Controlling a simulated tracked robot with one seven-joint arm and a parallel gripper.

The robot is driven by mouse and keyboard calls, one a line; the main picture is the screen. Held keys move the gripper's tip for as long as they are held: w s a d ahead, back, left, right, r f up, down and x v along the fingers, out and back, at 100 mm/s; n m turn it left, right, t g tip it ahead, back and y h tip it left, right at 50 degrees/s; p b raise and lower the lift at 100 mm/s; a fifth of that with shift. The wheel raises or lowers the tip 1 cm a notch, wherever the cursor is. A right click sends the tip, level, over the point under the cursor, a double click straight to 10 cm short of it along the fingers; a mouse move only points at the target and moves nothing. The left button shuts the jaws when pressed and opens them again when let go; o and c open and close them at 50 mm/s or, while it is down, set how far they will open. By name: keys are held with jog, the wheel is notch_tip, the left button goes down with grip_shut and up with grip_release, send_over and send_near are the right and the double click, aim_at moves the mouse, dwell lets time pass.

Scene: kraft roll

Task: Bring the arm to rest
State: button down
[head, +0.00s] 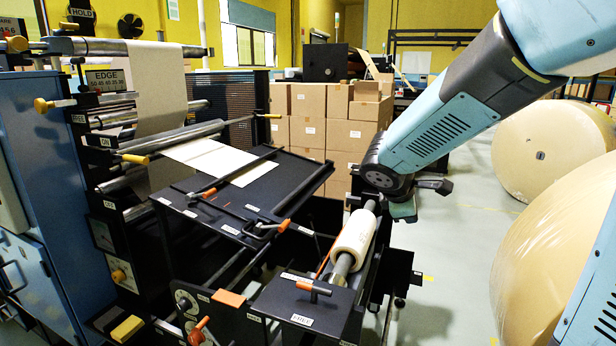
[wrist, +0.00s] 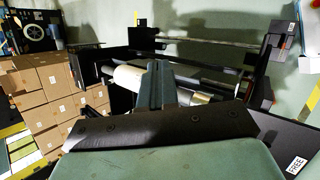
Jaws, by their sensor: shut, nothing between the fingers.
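My arm (head: 450,130) reaches in from the upper right of the head view, its wrist bent above the right end of the machine. My gripper (wrist: 157,85) shows in the wrist view with its fingers together and nothing between them. In the head view the gripper end hangs near the wrist and its fingertips are hard to make out. Below and left of it, a pale roll (head: 355,234) sits on a metal shaft. The roll also shows in the wrist view (wrist: 128,77), beyond the fingers. I cannot tell how large the gap between gripper and shaft is.
The machine's black table (head: 290,185) carries a pale sheet (head: 212,158) and orange-handled clamps. Stacked cardboard boxes (head: 345,110) stand behind. Large brown rolls (head: 545,150) stand on the right, one partly behind my arm. Grey floor (head: 455,240) lies open between the machine and those rolls.

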jog(key=s+r+m+y, duration=0.2)
jog(key=s+r+m, duration=0.1)
jog(key=s+m, duration=0.4)
jog(key=s+r+m+y, duration=0.3)
jog(key=s+m, duration=0.5)
jog(key=s, duration=0.6)
jog(key=shift+r+y, duration=0.3)
jog(key=shift+r, duration=0.3)
